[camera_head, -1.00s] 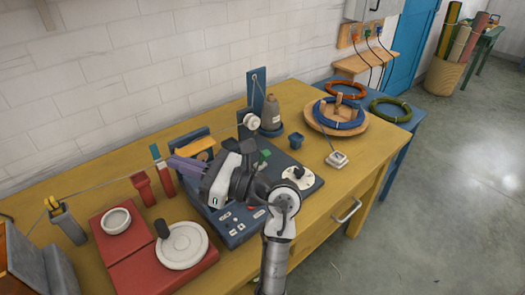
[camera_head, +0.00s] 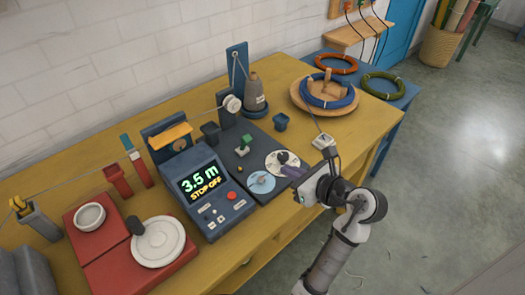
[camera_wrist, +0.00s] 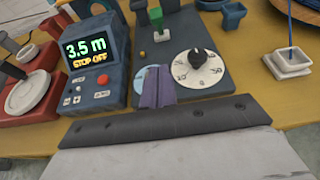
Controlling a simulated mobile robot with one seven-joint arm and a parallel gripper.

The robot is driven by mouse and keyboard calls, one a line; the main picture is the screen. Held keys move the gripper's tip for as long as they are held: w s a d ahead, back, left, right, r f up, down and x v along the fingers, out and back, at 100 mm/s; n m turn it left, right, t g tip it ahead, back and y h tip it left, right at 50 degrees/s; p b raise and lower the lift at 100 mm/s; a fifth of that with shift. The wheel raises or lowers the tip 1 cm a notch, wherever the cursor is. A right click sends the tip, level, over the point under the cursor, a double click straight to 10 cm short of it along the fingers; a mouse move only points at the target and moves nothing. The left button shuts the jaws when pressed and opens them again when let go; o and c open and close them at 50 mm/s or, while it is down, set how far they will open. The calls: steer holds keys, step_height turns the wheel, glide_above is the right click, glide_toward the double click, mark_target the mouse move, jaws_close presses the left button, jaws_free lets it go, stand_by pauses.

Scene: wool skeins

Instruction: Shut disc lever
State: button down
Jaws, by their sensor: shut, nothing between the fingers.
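I cannot tell for sure which part is the disc lever. My gripper (camera_head: 286,171) has purple fingers, shut and empty, by the dial's front edge. In the wrist view the fingers (camera_wrist: 156,82) cover part of the blue disc (camera_wrist: 142,84).
The blue console (camera_head: 212,198) reads "3.5 m STOP OFF". A red unit (camera_head: 108,262) with a white plate stands left. A white square dish (camera_head: 323,141) sits close behind my wrist. A wooden tray (camera_head: 352,104) with a blue coil is at the far right. A line runs across the table.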

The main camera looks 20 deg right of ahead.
steer(key=p, duration=0.3)
glide_toward(244, 143)
steer(key=f, duration=0.1)
steer(key=w+f, duration=0.1)
steer(key=f, duration=0.1)
steer(key=w+f, duration=0.1)
steer(key=shift+w+f, duration=0.1)
steer(key=shift+f, duration=0.3)
steer(key=shift+w+a+r+p, duration=0.25)
steer(key=shift+w+r+p, duration=0.25)
steer(key=shift+w, duration=0.5)
steer(key=shift+w+a+r, duration=0.15)
steer(key=shift+w+a, duration=0.05)
steer(key=shift+w, duration=0.3)
steer(key=shift+d+r, duration=0.1)
